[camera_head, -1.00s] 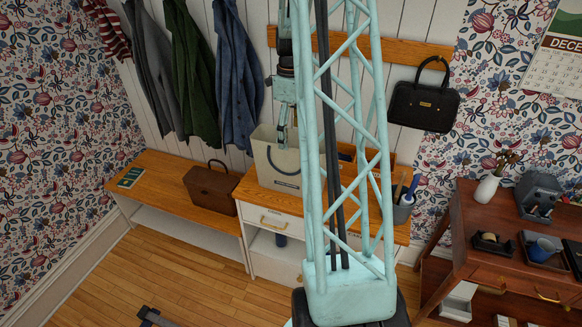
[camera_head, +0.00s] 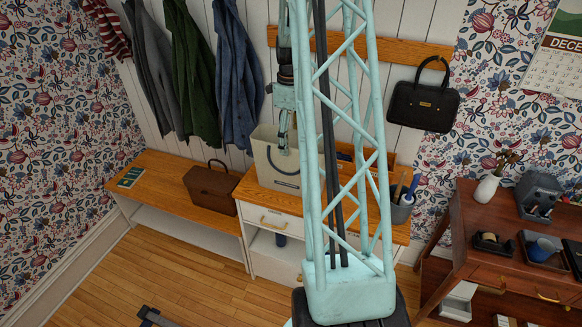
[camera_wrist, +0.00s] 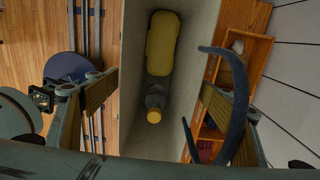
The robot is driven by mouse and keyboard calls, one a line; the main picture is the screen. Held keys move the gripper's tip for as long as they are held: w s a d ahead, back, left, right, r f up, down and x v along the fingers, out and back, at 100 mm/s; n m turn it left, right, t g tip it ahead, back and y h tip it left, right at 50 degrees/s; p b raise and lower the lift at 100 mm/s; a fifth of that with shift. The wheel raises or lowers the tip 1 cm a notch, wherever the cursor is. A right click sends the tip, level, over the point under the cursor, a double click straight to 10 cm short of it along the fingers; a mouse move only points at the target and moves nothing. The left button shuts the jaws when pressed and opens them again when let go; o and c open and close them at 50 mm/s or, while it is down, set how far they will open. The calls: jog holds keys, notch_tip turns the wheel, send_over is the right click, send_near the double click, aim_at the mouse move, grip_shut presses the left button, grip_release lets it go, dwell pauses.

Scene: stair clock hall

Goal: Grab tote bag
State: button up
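The cream tote bag (camera_head: 268,172) stands upright on the wooden top of a white cabinet, its dark handle drooping over the front. My gripper (camera_head: 284,146) points down at the bag's mouth, partly hidden by my lattice arm. In the wrist view the bag (camera_wrist: 133,120) is open below me, with a yellow item (camera_wrist: 163,43) and a small yellow-capped bottle (camera_wrist: 155,100) inside. My gripper (camera_wrist: 158,88) is open, its fingers wide apart on either side of the bag's opening. A dark handle loop (camera_wrist: 239,95) rises by the right finger; I cannot tell whether they touch.
A brown bag (camera_head: 211,188) stands on the bench to the left. Right of the tote are a wooden tray (camera_wrist: 256,60) and a grey cup (camera_head: 402,211) with brushes. A black handbag (camera_head: 424,106) and several coats hang on the wall behind.

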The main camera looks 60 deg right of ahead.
jog(key=c, duration=1)
jog(key=shift+r, duration=0.1)
notch_tip(320, 180, up, 3)
jog(key=shift+r, duration=0.2)
jog(key=s+a, duration=0.3)
jog(key=a, duration=0.1)
jog(key=s+a+r+b, duration=0.1)
jog(key=s+a, duration=0.6)
jog(key=a, duration=0.1)
jog(key=shift+s+r, duration=0.25)
dwell(0.5)
